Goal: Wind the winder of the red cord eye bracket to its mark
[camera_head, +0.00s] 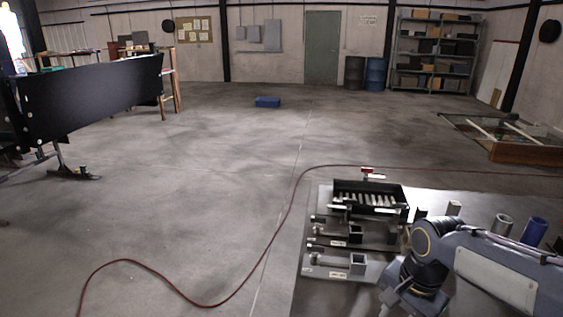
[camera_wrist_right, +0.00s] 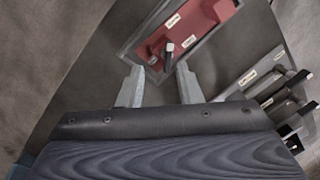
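In the right wrist view, a red bracket (camera_wrist_right: 188,28) with pale labels sits in a grey-edged plate at the top. A small winder handle (camera_wrist_right: 168,52), dark with a white end, stands out on it. My right gripper (camera_wrist_right: 159,88) is open and empty, its two fingers apart just below the red bracket, with the handle beyond the gap between the tips. Contact is not visible. In the head view a small red piece (camera_head: 368,171) shows at the bench's far edge; I cannot tell if it is the same bracket. My left gripper is not in view.
The grey bench (camera_head: 312,290) carries a black slotted tray (camera_head: 368,196) and several labelled clamp-like fixtures (camera_head: 352,262). A blue cup (camera_head: 533,231) and a grey cup (camera_head: 502,224) stand at right. A red cord (camera_head: 215,304) trails across open floor. A black conveyor-like panel (camera_head: 95,97) stands left.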

